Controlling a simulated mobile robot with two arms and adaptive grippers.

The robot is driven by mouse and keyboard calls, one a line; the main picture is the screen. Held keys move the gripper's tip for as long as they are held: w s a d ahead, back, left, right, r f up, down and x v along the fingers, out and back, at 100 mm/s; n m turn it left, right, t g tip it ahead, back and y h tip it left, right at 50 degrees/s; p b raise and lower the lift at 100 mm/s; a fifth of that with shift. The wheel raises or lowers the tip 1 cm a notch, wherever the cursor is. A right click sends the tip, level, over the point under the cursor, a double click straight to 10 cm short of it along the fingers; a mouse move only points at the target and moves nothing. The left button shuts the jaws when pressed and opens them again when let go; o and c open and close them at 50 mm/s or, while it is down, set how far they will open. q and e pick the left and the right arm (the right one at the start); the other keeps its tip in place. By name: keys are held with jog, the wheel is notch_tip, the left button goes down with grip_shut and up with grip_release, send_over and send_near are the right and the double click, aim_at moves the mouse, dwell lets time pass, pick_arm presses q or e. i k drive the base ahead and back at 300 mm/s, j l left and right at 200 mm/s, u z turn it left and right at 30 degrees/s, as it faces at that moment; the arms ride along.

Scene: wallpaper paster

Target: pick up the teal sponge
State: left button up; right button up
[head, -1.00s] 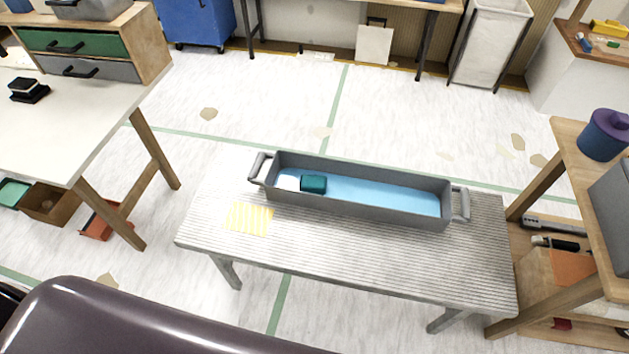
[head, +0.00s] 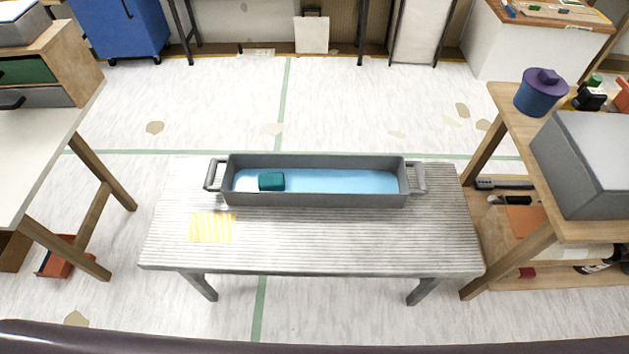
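The teal sponge (head: 271,181) is a small dark teal block in the left part of a long grey trough (head: 310,200). A white patch lies just left of the sponge inside the trough. The trough has a light blue inside, which looks like water, and a handle at each end. It stands on a grey ribbed bench (head: 350,240) in the middle of the head view. Neither of my grippers is in the head view.
A yellow striped patch (head: 212,227) lies on the bench, front left of the trough. A white-topped table (head: 40,150) stands left. A wooden shelf table (head: 508,110) stands right with a blue pot (head: 540,98) and grey box (head: 590,160). Floor behind the bench is mostly clear.

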aim_at(270, 182)
jog(key=k+j+z, duration=0.1)
jog(key=j+z, duration=0.25)
jog(key=k+j+z, duration=0.1)
jog(key=z, duration=0.25)
jog(key=k+j+z, duration=0.2)
jog(key=z, duration=0.15)
